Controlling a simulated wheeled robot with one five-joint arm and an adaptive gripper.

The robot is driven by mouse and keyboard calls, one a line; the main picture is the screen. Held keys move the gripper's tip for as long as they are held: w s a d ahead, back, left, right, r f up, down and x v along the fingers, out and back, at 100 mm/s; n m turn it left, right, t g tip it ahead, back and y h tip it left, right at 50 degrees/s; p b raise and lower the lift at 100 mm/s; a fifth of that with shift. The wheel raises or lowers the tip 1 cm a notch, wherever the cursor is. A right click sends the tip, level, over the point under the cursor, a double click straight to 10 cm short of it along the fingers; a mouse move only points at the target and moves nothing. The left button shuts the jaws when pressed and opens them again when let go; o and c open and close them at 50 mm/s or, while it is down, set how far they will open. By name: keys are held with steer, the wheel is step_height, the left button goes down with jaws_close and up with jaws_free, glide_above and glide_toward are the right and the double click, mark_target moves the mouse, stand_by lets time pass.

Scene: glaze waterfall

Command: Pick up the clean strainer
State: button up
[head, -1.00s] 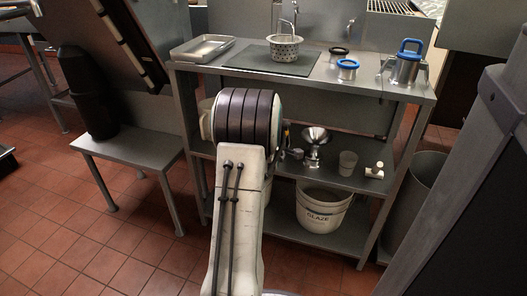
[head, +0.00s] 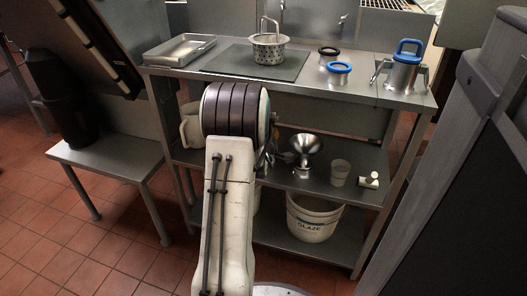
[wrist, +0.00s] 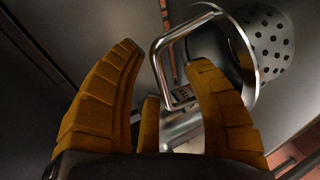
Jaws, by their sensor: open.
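A perforated metal strainer (head: 268,50) with an upright wire handle stands on the dark mat on the tabletop. In the wrist view a pale perforated strainer (wrist: 268,38) with a shiny rim is close at the upper right. A bent wire handle (wrist: 156,62) runs from its side toward my fingertips. I cannot tell if the two views show the same strainer. My gripper (wrist: 164,58) is open, its orange fingers spread, with part of the handle seen between the tips. It is not gripped. In the head view my arm hides the gripper.
On the shelf below stand a funnel (head: 305,145) and a beaker (head: 340,172). A glaze bucket (head: 316,215) stands lower.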

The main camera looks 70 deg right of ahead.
steer(key=shift+o, duration=0.3)
steer(key=shift+a, duration=0.1)
jaws_close()
stand_by(0.4)
